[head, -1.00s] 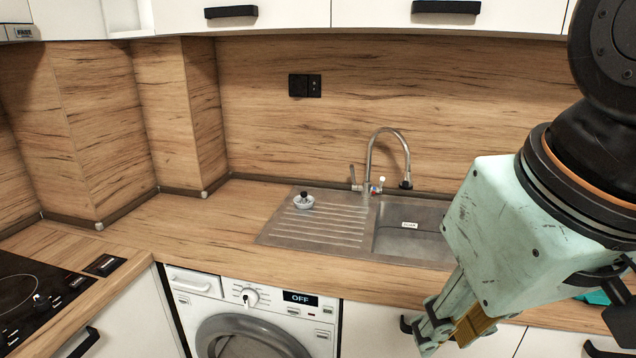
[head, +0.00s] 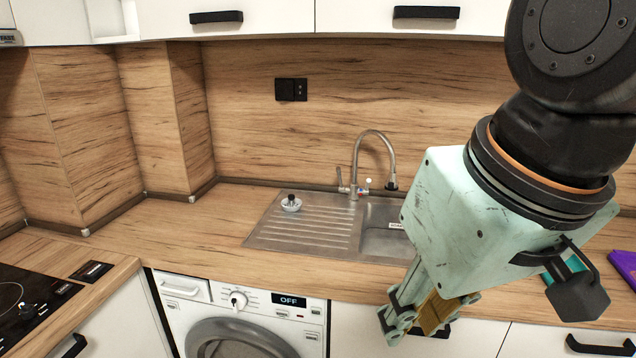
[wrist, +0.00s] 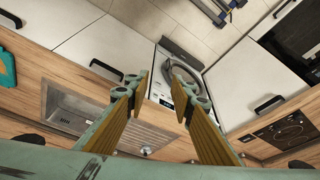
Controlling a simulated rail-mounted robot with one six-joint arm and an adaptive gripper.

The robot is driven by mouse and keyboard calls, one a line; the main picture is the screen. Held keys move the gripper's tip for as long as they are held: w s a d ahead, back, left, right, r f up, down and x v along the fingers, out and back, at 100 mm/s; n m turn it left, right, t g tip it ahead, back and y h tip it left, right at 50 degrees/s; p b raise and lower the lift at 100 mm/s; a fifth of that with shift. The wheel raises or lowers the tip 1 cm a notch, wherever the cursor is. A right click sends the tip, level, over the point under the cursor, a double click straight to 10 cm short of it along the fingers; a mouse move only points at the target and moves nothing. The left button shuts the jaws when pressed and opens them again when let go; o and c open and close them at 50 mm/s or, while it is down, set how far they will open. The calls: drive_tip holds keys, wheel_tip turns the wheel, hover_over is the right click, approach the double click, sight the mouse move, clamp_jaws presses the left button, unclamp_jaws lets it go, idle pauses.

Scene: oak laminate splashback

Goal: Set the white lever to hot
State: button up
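The white lever (head: 368,181) is a small white-tipped handle at the right of the tap base, with a tiny coloured mark below it. It belongs to the steel tap (head: 355,180) with a tall curved spout behind the sink. A second, plain metal lever (head: 339,179) stands at the tap's left. My gripper (head: 418,318) is in front of the counter edge, low and to the right of the tap, well apart from it. The wrist view shows its two gold-padded fingers (wrist: 161,80) spread, with nothing between them. I cannot make out the tap in the wrist view.
A washing machine (head: 238,315) reads OFF below. A hob (head: 30,300) is at left. Teal and purple items (head: 625,262) lie at right. Wall cupboards hang above.

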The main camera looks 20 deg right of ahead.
drive_tip(key=w+a+r+m+t+y+p, duration=0.15)
drive_tip(key=w+r, duration=0.25)
drive_tip(key=w, duration=0.4)
drive_tip(key=w+a+r+m+p, duration=0.1)
drive_tip(key=w+a+r+p, duration=0.25)
drive_tip(key=w, duration=0.35)
drive_tip(key=w+d+r+m+t+p, duration=0.1)
drive_tip(key=w+r+m+p, duration=0.2)
drive_tip(key=w, duration=1)
drive_tip(key=w+d+r+m+t+p, duration=0.15)
drive_tip(key=w+p, duration=0.25)
drive_tip(key=w, duration=0.8)
drive_tip(key=w+d+r+m+t+p, duration=0.1)
drive_tip(key=w+r+m+p, duration=0.2)
drive_tip(key=w, duration=1)
drive_tip(key=w+d+f+m+h+p, duration=0.25)
drive_tip(key=w+d+f, duration=0.2)
drive_tip(key=w, duration=0.35)
drive_tip(key=w+d+f+m+h+p, duration=0.1)
drive_tip(key=w+d+f+m+p, duration=0.25)
drive_tip(key=w+d, duration=0.35)
drive_tip(key=w+d+f+m+g+h+p, duration=0.1)
drive_tip(key=w+d+f+m+h+p, duration=0.1)
drive_tip(key=d+f, duration=0.4)
drive_tip(key=w+d+f+m+g+h+p, duration=0.1)
drive_tip(key=d+f+m+p, duration=0.4)
drive_tip(key=f, duration=0.5)
drive_tip(key=shift+w+d+g+h+p, duration=0.45)
drive_tip(key=shift+d+g+h, duration=0.35)
drive_tip(key=shift+d+h, duration=0.3)
